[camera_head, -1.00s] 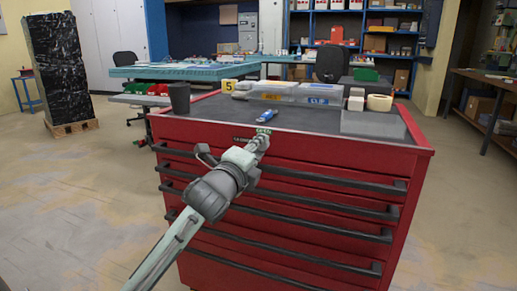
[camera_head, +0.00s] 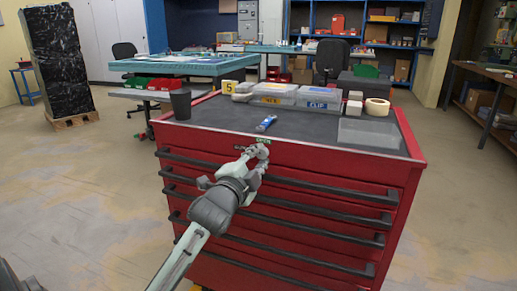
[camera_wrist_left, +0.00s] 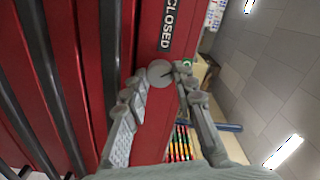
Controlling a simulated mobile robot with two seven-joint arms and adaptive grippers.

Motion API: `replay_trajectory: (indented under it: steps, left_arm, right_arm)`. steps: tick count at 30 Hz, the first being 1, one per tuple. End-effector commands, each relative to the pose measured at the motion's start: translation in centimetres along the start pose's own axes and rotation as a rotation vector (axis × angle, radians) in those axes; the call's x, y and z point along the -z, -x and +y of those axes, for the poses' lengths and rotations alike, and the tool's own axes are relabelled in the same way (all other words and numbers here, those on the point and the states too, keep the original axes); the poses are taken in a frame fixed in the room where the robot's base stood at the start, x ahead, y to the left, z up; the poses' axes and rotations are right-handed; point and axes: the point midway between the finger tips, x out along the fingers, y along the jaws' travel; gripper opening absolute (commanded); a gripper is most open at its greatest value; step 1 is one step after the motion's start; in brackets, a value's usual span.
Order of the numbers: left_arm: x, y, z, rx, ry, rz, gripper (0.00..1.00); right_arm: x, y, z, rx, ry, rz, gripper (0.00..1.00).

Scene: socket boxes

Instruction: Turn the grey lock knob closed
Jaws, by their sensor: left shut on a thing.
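The grey lock knob (camera_wrist_left: 158,73) is a round disc on the red front panel of the tool cabinet (camera_head: 330,157). It sits between the two fingers of my left gripper (camera_wrist_left: 161,80), which is shut on it. In the head view my left gripper (camera_head: 258,153) is at the cabinet's upper front edge and hides the knob. A black label reading CLOSED (camera_wrist_left: 167,25) is above the knob in the wrist view. A green label (camera_head: 263,141) shows just above the fingers in the head view. A thin dark mark on the knob is partly hidden by a finger. My right gripper is out of view.
Black drawer handles (camera_head: 300,202) stick out below. Floor is clear on both sides.

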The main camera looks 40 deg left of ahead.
Motion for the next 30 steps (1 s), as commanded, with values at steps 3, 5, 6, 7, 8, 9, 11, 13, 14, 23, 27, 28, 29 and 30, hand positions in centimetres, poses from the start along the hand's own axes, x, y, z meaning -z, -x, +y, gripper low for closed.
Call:
replay_trajectory:
  steps: [3, 5, 6, 7, 8, 9, 11, 13, 14, 23, 27, 28, 29, 30]
  left_arm:
    - [0.1, 0.0, -0.3, -0.003, 0.113, -0.002, 0.0]
    - [0.1, 0.0, -0.2, -0.003, 0.17, -0.002, 0.0]
    - [0.1, 0.0, -0.2, -0.003, 0.209, -0.002, 0.0]
    - [0.1, 0.0, -0.2, -0.002, 0.237, -0.002, 0.0]
    - [0.0, 0.0, -0.1, -0.003, 0.265, -0.002, 0.0]
    - [0.0, 0.0, -0.1, -0.003, 0.303, -0.003, 0.0]
    - [0.0, 0.0, -0.1, -0.002, 0.359, -0.002, 0.0]
    - [0.0, 0.0, 0.0, -0.001, 0.427, -0.001, 0.0]
    - [0.0, 0.0, 0.0, -0.001, 0.455, -0.001, 0.0]
    - [0.0, 0.0, 0.1, -0.001, 0.712, -0.001, 0.0]
    - [0.0, 0.0, 0.1, 0.0, 0.805, -0.001, 0.0]
    - [0.0, 0.0, 0.1, 0.0, 0.821, -0.001, 0.0]
    - [0.0, 0.0, 0.1, 0.0, 0.837, -0.001, 0.0]
    - [0.0, 0.0, 0.1, 0.0, 0.856, -0.001, 0.0]
  right_arm:
    - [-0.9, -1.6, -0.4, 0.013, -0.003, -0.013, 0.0]
    - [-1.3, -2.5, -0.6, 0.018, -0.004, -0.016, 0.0]
    - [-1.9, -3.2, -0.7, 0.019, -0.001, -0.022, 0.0]
    - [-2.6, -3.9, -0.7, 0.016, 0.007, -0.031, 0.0]
    - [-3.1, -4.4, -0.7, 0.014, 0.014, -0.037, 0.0]
    - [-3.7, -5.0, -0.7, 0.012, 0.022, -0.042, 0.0]
    - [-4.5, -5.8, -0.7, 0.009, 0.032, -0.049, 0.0]
    - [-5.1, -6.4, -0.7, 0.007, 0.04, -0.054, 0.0]
    - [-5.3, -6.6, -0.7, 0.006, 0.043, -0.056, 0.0]
    - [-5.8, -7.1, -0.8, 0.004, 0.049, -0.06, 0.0]
    - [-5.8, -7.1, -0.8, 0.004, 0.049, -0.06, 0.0]
    - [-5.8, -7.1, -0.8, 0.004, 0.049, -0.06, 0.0]
    - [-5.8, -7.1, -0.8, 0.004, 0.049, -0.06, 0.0]
    - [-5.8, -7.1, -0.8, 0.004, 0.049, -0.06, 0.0]
